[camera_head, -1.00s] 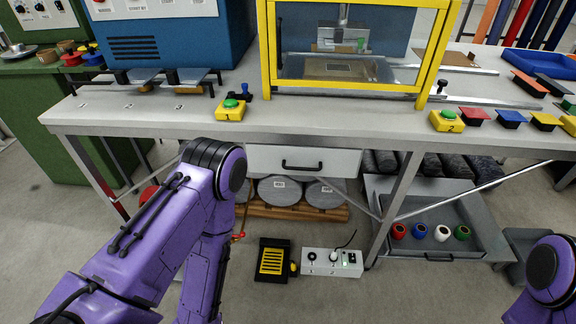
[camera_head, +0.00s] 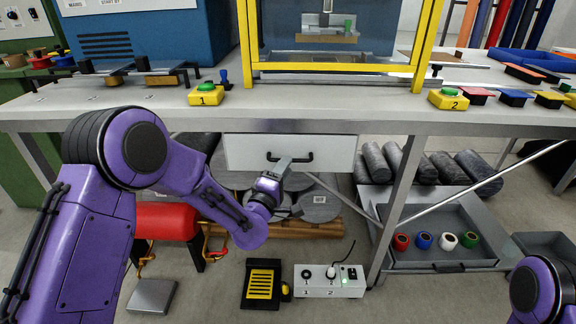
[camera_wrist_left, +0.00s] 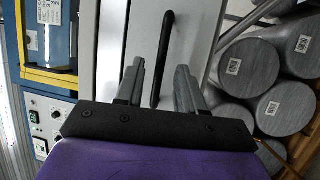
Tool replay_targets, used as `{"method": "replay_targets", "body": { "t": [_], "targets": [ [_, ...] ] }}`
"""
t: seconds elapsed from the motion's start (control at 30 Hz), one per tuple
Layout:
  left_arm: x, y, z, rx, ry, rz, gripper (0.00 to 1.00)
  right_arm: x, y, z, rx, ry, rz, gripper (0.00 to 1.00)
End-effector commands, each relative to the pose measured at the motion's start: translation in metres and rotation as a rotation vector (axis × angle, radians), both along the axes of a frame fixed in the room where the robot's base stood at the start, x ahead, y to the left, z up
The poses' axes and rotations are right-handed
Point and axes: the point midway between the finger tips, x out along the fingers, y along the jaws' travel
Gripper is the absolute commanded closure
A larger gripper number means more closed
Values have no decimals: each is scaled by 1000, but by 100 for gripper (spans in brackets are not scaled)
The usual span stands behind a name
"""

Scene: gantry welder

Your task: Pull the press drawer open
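The press drawer (camera_head: 243,152) is a pale grey front under the worktable, and it looks closed. Its black bar handle (camera_head: 304,157) is on the middle of the front. My left gripper (camera_head: 282,166) is at the handle, coming from below. In the left wrist view the handle (camera_wrist_left: 166,45) runs between the two spread fingers of the left gripper (camera_wrist_left: 158,82), with gaps on both sides. The drawer front (camera_wrist_left: 198,30) lies just beyond the fingertips. My right gripper is out of view; only part of the right arm shows at the lower right.
The worktable (camera_head: 375,122) carries the yellow-framed press (camera_head: 248,45) and yellow button boxes 1 (camera_head: 207,97) and 2 (camera_head: 449,101). Grey rolls (camera_head: 318,208) lie below the drawer. A low grey tray (camera_head: 440,262) with coloured spools stands right of the table leg.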

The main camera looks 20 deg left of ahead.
Motion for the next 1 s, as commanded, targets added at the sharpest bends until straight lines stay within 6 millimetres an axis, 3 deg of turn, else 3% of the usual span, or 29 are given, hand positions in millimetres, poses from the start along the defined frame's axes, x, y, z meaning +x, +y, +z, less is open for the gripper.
{"method": "replay_targets", "body": {
  "t": [0.2,0.47,0.57,0.6,1.0],
  "targets": [
    [24,-3,3,1,1,0,62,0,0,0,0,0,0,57],
    [26,-3,3,2,3,1,62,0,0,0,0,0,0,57],
    [26,-3,3,2,3,1,94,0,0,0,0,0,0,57],
    [26,-3,3,2,3,1,100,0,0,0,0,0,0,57],
    [27,-9,2,2,4,-3,100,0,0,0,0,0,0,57]
  ]
}}
